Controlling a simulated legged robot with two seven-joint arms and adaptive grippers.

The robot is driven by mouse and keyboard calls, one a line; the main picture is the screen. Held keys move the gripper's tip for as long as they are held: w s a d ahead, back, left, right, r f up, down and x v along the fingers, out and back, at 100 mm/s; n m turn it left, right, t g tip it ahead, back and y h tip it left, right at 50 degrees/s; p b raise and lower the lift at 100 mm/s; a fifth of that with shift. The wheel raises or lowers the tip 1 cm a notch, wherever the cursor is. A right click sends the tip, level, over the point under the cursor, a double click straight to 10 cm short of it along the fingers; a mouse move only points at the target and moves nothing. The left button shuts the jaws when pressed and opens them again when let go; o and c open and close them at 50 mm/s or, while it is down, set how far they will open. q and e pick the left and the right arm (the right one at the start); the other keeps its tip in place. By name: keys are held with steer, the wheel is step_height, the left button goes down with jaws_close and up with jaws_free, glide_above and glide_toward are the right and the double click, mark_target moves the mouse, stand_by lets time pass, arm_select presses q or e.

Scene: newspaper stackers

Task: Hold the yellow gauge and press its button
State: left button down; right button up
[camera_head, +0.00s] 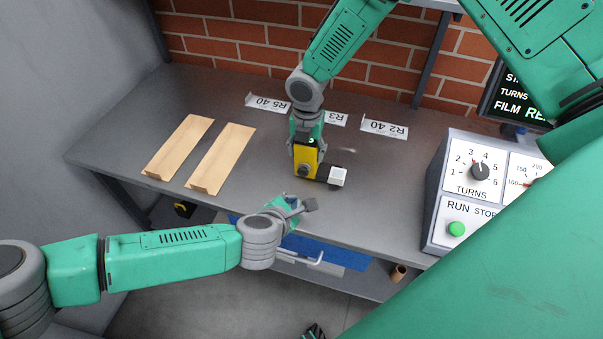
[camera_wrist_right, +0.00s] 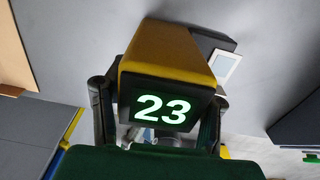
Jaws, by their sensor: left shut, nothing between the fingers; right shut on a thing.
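The yellow gauge (camera_head: 305,160) is upright over the middle of the table, and a dark round spot shows on its front face. A black part with a white block (camera_head: 338,177) sticks out from its right side. In the right wrist view the gauge (camera_wrist_right: 170,55) shows a lit "23" on its display. My right gripper (camera_wrist_right: 157,122) is shut on the gauge, one finger at each side. My left gripper (camera_head: 305,206) is shut and empty, just below the gauge near the table's front edge, apart from it. I cannot tell for certain which part is the button.
Two tan wooden strips (camera_head: 178,147) lie on the left of the grey table (camera_head: 110,135). Labels (camera_head: 384,128) stand along the back. A control box (camera_head: 470,185) with a dial and green button stands at right.

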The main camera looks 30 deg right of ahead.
steer(key=o, duration=1.5)
steer(key=shift+c, duration=0.2)
steer(key=shift+r, duration=0.1)
step_height(320, 180, up, 12)
steer(key=shift+f, duration=0.15)
arm_select(q)
steer(key=shift+s, duration=0.1)
